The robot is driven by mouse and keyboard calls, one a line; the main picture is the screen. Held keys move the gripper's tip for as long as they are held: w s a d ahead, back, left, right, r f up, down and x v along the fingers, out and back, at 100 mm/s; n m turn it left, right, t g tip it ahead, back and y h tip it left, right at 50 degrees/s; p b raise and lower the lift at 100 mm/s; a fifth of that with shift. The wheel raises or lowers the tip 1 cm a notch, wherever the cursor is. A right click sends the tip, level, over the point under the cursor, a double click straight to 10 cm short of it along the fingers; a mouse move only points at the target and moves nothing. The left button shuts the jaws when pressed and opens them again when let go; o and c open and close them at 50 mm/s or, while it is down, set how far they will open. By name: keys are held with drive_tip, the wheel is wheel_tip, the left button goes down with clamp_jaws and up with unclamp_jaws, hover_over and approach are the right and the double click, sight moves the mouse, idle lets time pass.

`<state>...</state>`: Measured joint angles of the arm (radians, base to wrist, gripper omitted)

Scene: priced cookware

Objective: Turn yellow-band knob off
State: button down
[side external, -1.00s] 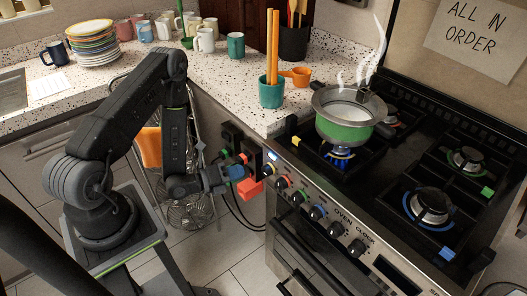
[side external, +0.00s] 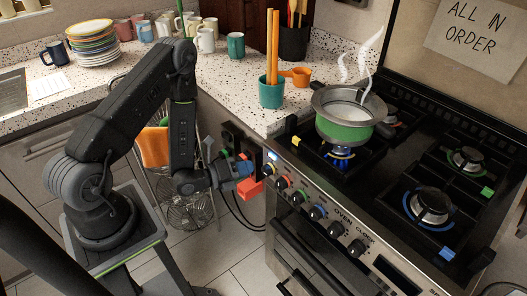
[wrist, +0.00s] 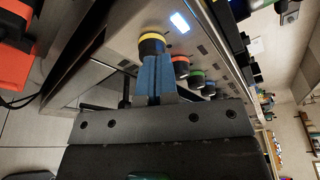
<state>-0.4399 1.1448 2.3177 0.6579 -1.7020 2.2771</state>
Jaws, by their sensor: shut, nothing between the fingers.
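The yellow-band knob (side external: 268,170) is the leftmost on the stove's front panel. In the wrist view the yellow-band knob (wrist: 151,44) is dark with a yellow ring, just beyond my fingertips. My gripper (side external: 247,168) has blue fingers, shut together and empty, pointing at the knob from the left. In the wrist view my gripper (wrist: 157,62) overlaps the knob's lower edge; whether they touch I cannot tell.
Red (side external: 281,182), green and blue-band knobs follow along the panel. A red block (side external: 250,188) is close below my gripper. The front burner (side external: 432,208) beside the blue tag (side external: 447,253) also has a blue flame. A teal cup (side external: 271,92) stands on the counter.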

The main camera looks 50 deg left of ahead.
drive_tip(key=shift+a+r+x, duration=0.1)
drive_tip(key=shift+a+x, duration=0.1)
drive_tip(key=shift+x, duration=0.7)
drive_tip(key=shift+a+r+x, duration=0.15)
drive_tip(key=shift+x, duration=0.75)
drive_tip(key=shift+w+r, duration=0.1)
drive_tip(key=shift+a+f, duration=0.3)
drive_tip(key=shift+f, duration=0.2)
drive_tip(key=shift+a+f, duration=0.2)
drive_tip(key=shift+f, duration=0.15)
drive_tip(key=shift+a+f, duration=0.1)
drive_tip(key=shift+f, duration=0.4)
